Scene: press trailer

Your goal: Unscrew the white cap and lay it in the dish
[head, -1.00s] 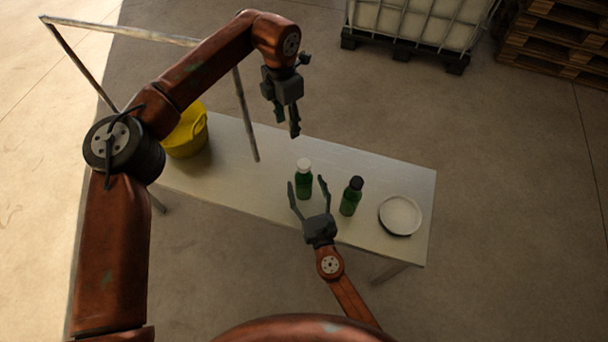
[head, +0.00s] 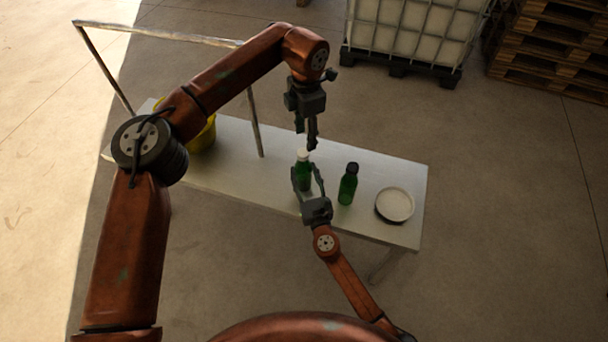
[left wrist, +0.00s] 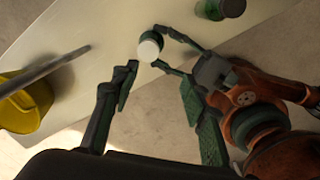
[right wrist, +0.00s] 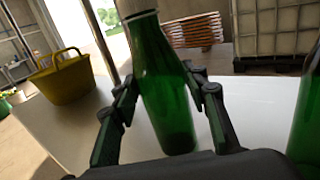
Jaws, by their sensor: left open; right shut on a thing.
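A green bottle (head: 303,176) with a white cap (head: 303,155) stands upright on the table. My right gripper (head: 308,180) is shut on its body from the front; the right wrist view shows the bottle (right wrist: 168,90) between the fingers. My left gripper (head: 309,143) is open and empty, pointing down just above and behind the white cap. In the left wrist view the cap (left wrist: 150,46) lies beyond the open fingers, not between them. The white dish (head: 395,204) lies near the table's right end and looks empty.
A green bottle with a black cap (head: 348,184) stands between the gripped bottle and the dish. A yellow bucket (head: 203,138) stands at the table's left, by a metal frame (head: 254,120).

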